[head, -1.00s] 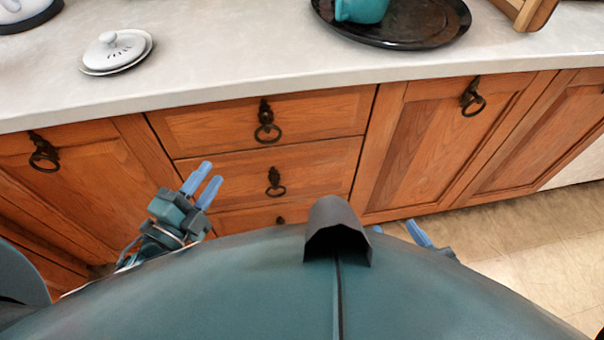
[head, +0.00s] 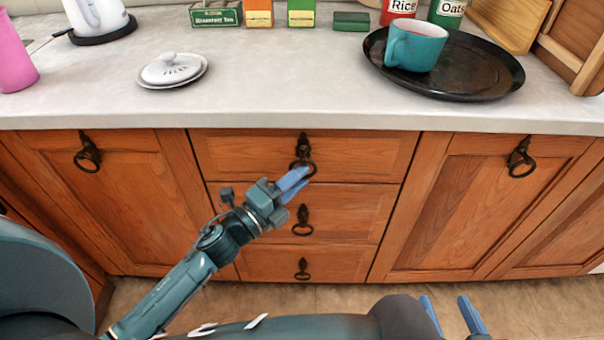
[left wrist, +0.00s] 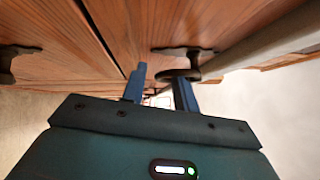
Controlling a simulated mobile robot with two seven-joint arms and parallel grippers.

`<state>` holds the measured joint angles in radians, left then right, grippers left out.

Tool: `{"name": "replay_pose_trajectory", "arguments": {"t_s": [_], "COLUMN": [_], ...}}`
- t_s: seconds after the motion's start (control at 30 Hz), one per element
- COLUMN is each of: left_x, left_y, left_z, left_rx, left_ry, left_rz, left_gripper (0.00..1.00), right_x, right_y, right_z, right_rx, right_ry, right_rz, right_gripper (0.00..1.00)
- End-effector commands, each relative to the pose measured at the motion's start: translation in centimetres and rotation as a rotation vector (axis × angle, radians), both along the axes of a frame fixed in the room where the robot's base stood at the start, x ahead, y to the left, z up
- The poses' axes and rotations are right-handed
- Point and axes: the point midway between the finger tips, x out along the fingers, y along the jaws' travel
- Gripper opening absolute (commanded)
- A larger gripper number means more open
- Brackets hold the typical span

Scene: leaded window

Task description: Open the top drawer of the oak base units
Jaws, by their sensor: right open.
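The oak base units have a stack of three drawers in the middle. The top drawer (head: 240,158) is closed flush and carries a dark ring handle (head: 303,167), which also shows in the left wrist view (left wrist: 184,53). My left gripper (head: 306,178) is open, its blue fingertips at the ring's lower part. In the left wrist view the ring is by the right-hand finger, and a gap shows between the fingers (left wrist: 158,78). I cannot tell whether a finger is through the ring. My right gripper (head: 450,302) is open and empty, low in front of the units.
The worktop (head: 280,85) overhangs just above the top drawer. On it are a lidded white dish (head: 172,70) and a black tray (head: 480,75) with a teal mug (head: 416,45). Cupboard doors with ring handles flank the drawers. Floor in front is clear.

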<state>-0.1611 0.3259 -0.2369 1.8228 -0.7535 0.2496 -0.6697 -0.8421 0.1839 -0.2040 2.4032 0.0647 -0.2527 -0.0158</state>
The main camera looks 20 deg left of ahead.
Motion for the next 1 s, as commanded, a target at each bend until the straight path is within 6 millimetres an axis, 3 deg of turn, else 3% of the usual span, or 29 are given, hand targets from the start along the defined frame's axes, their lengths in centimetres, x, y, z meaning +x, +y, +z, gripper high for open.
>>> {"name": "replay_pose_trajectory", "arguments": {"t_s": [0.17,0.47,0.8,1.0], "left_x": [1.15,1.28,1.25,1.25], "left_y": [-0.66,-0.77,-0.74,-0.74], "left_z": [0.20,0.19,0.20,0.20], "left_rx": [-0.001,-0.002,-0.002,-0.002], "left_ry": [0.000,0.001,0.001,0.001], "left_rz": [-0.001,0.000,0.000,0.000], "left_gripper": [0.29,0.29,0.02,0.00], "right_x": [0.02,0.02,0.00,-0.03], "right_y": [-0.02,-0.05,-0.07,-0.08], "right_z": [0.10,0.14,0.12,0.09], "right_rx": [0.001,0.003,0.002,0.002], "right_ry": [-0.002,-0.003,-0.002,-0.001], "right_rz": [0.000,-0.002,-0.003,-0.003], "right_gripper": [0.49,0.49,0.49,0.49]}}
